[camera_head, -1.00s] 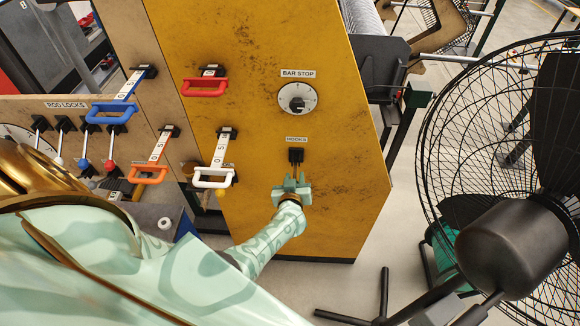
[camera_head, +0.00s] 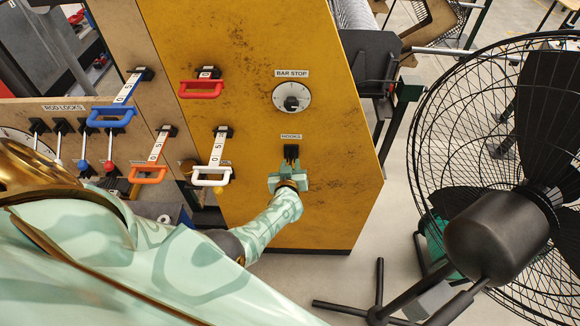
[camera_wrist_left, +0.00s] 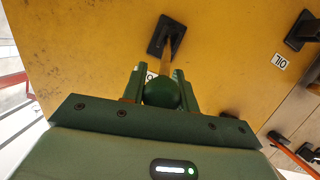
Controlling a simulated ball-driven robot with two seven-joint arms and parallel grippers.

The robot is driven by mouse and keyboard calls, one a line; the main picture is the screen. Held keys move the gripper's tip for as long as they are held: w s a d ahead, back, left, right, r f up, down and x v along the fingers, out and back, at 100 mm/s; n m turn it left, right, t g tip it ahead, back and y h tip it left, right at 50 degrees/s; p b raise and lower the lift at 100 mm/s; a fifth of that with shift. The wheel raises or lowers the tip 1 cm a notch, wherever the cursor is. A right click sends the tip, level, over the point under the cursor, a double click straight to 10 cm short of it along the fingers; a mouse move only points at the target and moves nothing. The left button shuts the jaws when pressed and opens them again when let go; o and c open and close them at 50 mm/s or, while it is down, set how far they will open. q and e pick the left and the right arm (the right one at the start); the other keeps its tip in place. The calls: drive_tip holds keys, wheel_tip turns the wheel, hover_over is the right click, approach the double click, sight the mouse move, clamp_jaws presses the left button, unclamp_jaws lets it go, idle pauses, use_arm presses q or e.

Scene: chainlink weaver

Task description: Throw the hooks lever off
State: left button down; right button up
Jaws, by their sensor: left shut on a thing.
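The hooks lever has a black base (camera_head: 291,152) under the HOOKS label (camera_head: 291,137) on the yellow panel. My left gripper (camera_head: 288,176) is just below that base and covers most of the lever in the head view. In the left wrist view, the lever's dark green round knob (camera_wrist_left: 162,92) sits between the two fingers of the left gripper (camera_wrist_left: 160,85), which is shut on it. The lever's brownish shaft runs from the knob up to the black base. A white mark beside the shaft is partly hidden by a finger. My right gripper is not in view.
The BAR STOP dial (camera_head: 291,97) is above the hooks lever. Levers with white (camera_head: 212,176), orange (camera_head: 148,174), red (camera_head: 201,89) and blue (camera_head: 111,116) handles are to the left. A large black fan (camera_head: 500,200) stands on the right.

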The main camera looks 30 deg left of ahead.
use_arm(q)
drive_tip(key=shift+w+a+r, duration=0.1)
drive_tip(key=shift+w+r, duration=0.1)
drive_tip(key=shift+r, duration=0.05)
idle(0.6)
